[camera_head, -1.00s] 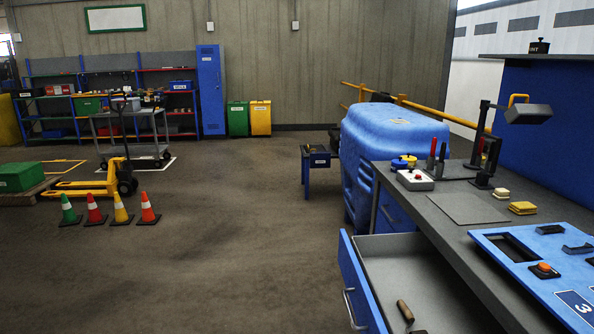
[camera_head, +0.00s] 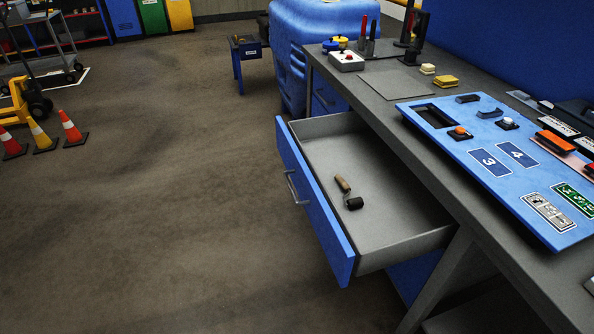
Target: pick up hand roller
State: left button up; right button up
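The hand roller (camera_head: 354,203) lies in the open drawer (camera_head: 323,129) of the workbench. It has a light wooden handle that points up and left, and a short black roller at its lower right end. It lies on the bare grey drawer floor, apart from the walls. The drawer has a blue front with a metal handle and is pulled out to the left. Neither of my grippers shows in the view.
The grey workbench (camera_head: 395,83) carries a blue numbered panel (camera_head: 470,133), a white box with a red button (camera_head: 346,61) and yellow blocks (camera_head: 446,81). A blue bin (camera_head: 320,25) stands behind it. Traffic cones (camera_head: 72,128) stand at left. The floor left of the drawer is clear.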

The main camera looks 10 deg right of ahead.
aim_at(358, 202)
jog(key=z, duration=1.5)
jog(key=i+j, duration=0.1)
jog(key=j, duration=0.2)
jog(key=i+j+z, duration=0.1)
jog(key=j, duration=0.2)
jog(key=i+j, duration=0.1)
jog(key=j, duration=0.2)
